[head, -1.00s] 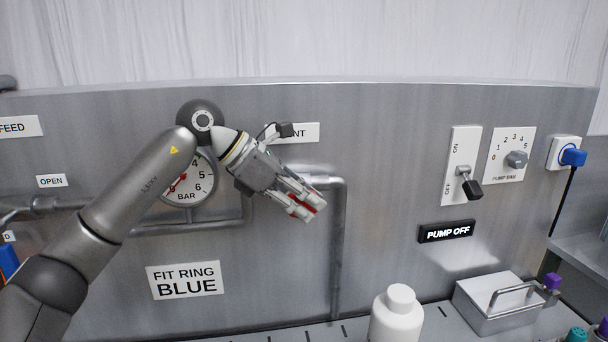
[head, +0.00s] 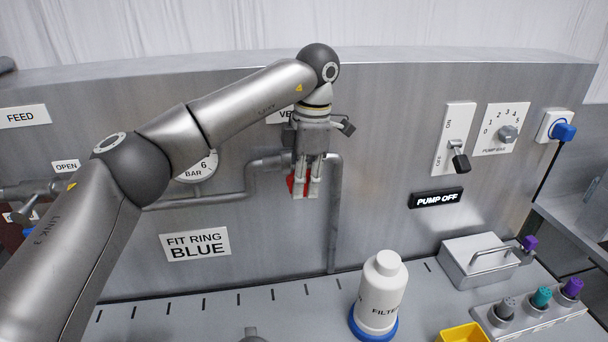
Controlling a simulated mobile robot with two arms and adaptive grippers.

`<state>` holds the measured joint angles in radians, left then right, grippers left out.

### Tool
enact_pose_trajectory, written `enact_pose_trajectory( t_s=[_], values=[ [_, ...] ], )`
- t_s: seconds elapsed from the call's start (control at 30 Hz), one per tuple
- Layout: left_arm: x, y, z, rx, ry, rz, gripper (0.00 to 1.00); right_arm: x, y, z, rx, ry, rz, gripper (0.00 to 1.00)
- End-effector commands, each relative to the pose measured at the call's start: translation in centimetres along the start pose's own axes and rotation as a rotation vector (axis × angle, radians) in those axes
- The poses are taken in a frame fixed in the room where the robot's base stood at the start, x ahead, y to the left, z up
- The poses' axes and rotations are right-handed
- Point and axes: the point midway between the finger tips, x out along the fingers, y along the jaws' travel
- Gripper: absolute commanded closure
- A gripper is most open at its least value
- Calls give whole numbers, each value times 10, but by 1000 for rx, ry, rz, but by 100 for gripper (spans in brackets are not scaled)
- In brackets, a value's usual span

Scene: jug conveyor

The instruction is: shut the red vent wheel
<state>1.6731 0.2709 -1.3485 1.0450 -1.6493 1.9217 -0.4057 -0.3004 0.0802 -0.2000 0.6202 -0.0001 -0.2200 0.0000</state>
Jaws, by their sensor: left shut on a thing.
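The red vent wheel (head: 291,187) shows in the head view as a small red patch at the pipe on the panel, mostly hidden behind my left gripper. My left gripper (head: 307,192) points down and is shut on the wheel. The VENT label (head: 283,115) above is partly covered by my arm. How far the wheel is turned cannot be seen. My right gripper is not in view.
A white filter bottle with a blue ring (head: 379,295) stands on the bench below right. The pump switch (head: 457,150) and PUMP OFF sign (head: 437,199) are right of my gripper.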

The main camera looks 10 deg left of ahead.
Motion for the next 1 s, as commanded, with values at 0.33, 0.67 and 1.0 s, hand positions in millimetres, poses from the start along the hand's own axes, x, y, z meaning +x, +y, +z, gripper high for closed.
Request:
enact_pose_trajectory(
  t_s=[0.33, 0.67, 1.0],
  values=[
    [0, 0, 1, -2, 188, 4, 100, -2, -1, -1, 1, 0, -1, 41],
    [2, 0, 0, -1, 241, 1, 100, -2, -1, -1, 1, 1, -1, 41],
    [3, 0, 0, 0, 243, 0, 100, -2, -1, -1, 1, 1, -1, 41]
  ],
)
